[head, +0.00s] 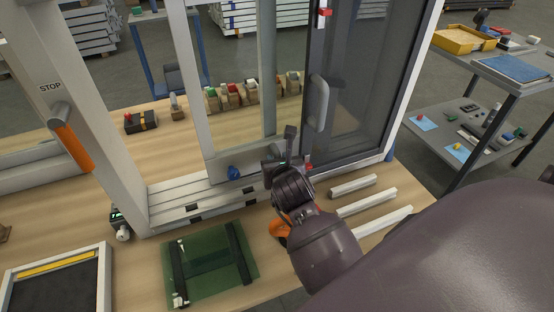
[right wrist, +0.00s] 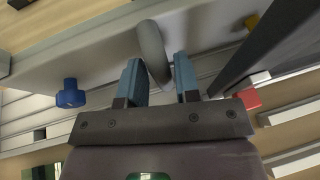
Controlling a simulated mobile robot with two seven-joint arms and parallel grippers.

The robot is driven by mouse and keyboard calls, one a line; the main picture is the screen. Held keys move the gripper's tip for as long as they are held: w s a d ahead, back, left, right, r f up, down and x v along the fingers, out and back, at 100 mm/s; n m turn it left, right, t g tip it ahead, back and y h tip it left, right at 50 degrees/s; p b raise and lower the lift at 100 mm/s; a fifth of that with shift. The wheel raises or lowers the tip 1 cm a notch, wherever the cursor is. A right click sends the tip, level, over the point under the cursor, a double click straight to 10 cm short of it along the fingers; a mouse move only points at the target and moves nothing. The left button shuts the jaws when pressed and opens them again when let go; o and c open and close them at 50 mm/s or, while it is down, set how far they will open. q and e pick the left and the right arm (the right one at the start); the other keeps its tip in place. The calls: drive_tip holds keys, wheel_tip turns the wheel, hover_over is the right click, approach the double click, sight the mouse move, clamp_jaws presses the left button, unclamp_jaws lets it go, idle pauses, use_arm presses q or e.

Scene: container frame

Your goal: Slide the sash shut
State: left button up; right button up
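The tall light frame holds a clear pane with a pale sash stile (head: 196,85) and, to its right, a dark screened panel (head: 365,100) with a large grey handle (head: 318,103). A blue knob (head: 233,172) sits low on the bottom rail; it also shows in the right wrist view (right wrist: 70,95). My right gripper (head: 283,160) is at the bottom rail, right of the knob. In the right wrist view its blue fingers (right wrist: 160,80) are apart, with a curved grey bar (right wrist: 153,50) between their tips. I cannot tell whether they touch it. My left gripper is out of view.
An orange grip (head: 72,148) is on the left post marked STOP. A green mat (head: 207,270) and a framed tray (head: 105,280) lie on the table in front. White bars (head: 365,208) lie at right. Small boxes (head: 240,95) stand behind the pane.

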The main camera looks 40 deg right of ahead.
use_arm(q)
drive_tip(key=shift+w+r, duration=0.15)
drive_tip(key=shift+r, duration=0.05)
use_arm(e)
drive_tip(key=shift+w+d+f, duration=0.2)
drive_tip(key=shift+w+d, duration=0.1)
drive_tip(key=shift+w, duration=0.2)
drive_tip(key=shift+c, duration=0.4)
clamp_jaws()
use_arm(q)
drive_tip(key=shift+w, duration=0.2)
